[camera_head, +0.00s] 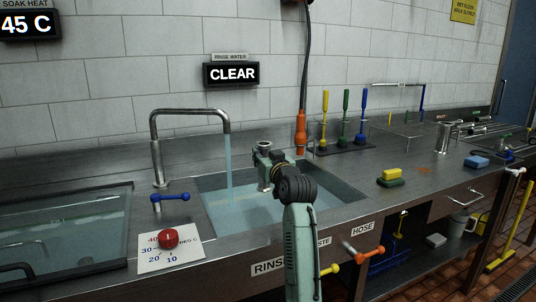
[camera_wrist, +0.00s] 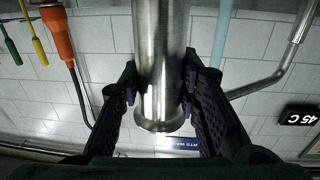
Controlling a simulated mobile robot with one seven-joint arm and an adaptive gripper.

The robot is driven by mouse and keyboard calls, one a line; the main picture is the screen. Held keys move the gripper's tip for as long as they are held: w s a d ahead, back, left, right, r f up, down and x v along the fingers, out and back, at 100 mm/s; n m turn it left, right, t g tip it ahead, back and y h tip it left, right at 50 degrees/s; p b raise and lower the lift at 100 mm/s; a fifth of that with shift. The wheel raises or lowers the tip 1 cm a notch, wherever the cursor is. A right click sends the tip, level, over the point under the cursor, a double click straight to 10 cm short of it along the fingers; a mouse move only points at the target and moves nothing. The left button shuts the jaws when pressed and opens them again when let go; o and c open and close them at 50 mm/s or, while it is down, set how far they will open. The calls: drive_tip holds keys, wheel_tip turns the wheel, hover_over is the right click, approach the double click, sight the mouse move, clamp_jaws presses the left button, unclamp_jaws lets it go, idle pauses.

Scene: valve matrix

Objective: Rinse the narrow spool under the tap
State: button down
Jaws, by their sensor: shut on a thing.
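My gripper (camera_head: 265,160) is over the rinse sink (camera_head: 345,192). It is shut on a steel spool (camera_head: 264,180), a bare cylinder with a flanged end. In the wrist view the spool (camera_wrist: 160,70) stands between the two dark finger pads of my gripper (camera_wrist: 162,85). Its other end runs out of that view. The steel tap (camera_head: 190,112) is running, and its water stream (camera_head: 228,160) falls into the sink to the left of the spool, apart from it in the head view. The blue tap lever (camera_head: 171,197) is at the tap's base.
The rinse water sign (camera_head: 231,73) reads CLEAR. A red knob (camera_head: 168,238) sits on a temperature dial plate at the front. A glass-covered basin (camera_head: 70,235) is at left. An orange-handled hose (camera_head: 301,132), several brushes and a yellow-green sponge (camera_head: 391,177) are at right.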

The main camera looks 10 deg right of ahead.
drive_tip(key=w+a+f+p, duration=0.1)
drive_tip(key=w+a+f, duration=0.1)
drive_tip(key=w+a, duration=0.7)
drive_tip(key=shift+w+a+f, duration=0.25)
drive_tip(key=shift+w+a, duration=0.05)
drive_tip(key=shift+a, duration=0.05)
idle(0.4)
drive_tip(key=shift+w+d, duration=0.15)
idle(0.5)
drive_tip(key=shift+w+d, duration=0.3)
drive_tip(key=shift+s+a, duration=0.1)
drive_tip(key=shift+a, duration=0.05)
drive_tip(key=shift+s+a+p, duration=0.3)
drive_tip(key=shift+s, duration=0.05)
